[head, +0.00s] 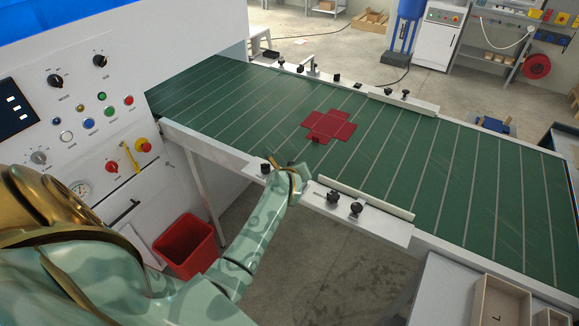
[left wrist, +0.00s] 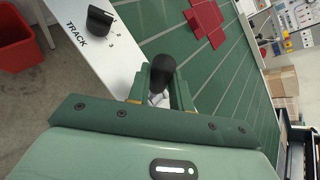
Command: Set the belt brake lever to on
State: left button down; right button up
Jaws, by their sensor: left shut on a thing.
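My left gripper (head: 284,172) is at the near rail of the conveyor, its arm reaching in from the lower left. In the left wrist view its two fingers (left wrist: 161,88) are shut on a lever with a black rounded knob (left wrist: 162,68) and a pale metal stem. I take this for the belt brake lever; its base and any on/off marking are hidden by the fingers. In the head view the gripper covers most of it. My right gripper is not in view.
A black TRACK knob (left wrist: 100,18) sits on the white rail beside the gripper. The green belt (head: 420,170) carries a flat red cross-shaped blank (head: 330,126). A guide bar with black knobs (head: 365,198) lies right of the gripper. A red bin (head: 185,245) stands below left.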

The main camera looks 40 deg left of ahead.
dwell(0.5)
pick_arm(q)
jog(key=c, duration=1.3)
grip_release()
jog(key=shift+a, duration=0.15)
jog(key=shift+o, duration=0.2)
